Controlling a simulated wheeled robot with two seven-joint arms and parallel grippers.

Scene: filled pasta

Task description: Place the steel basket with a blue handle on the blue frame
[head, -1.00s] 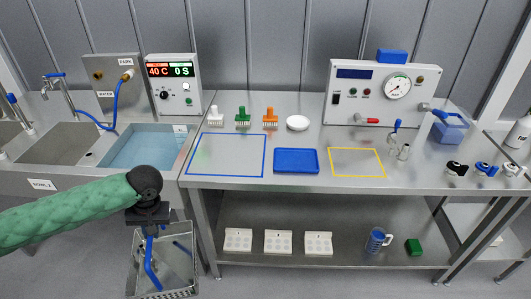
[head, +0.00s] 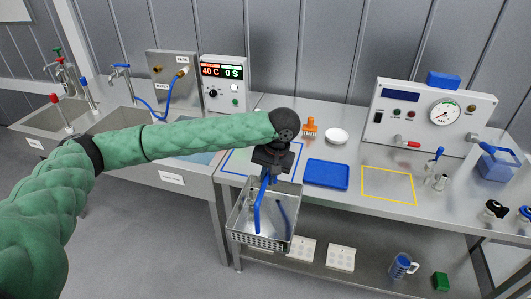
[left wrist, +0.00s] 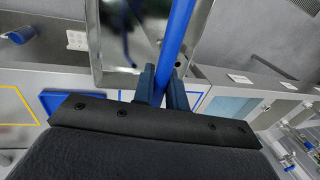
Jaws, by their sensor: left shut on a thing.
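My left gripper (head: 268,170) is shut on the blue handle (head: 257,208) of the steel basket (head: 237,225). The basket hangs below the gripper, in front of the table's front edge, and something blue shows inside it. In the left wrist view the blue handle (left wrist: 180,35) runs up between the two fingers (left wrist: 162,85), with the basket's steel wall beyond. The blue frame (head: 233,165) is a blue outline on the tabletop, behind the basket and partly hidden by my left arm and gripper. My right gripper is not in view.
A blue tray (head: 327,174) and a yellow outline (head: 388,170) lie right of the blue frame. An orange brush (head: 310,127) and a white dish (head: 336,136) stand behind. The lower shelf (head: 350,235) holds white plates, a blue jug (head: 402,265) and a green block (head: 441,281).

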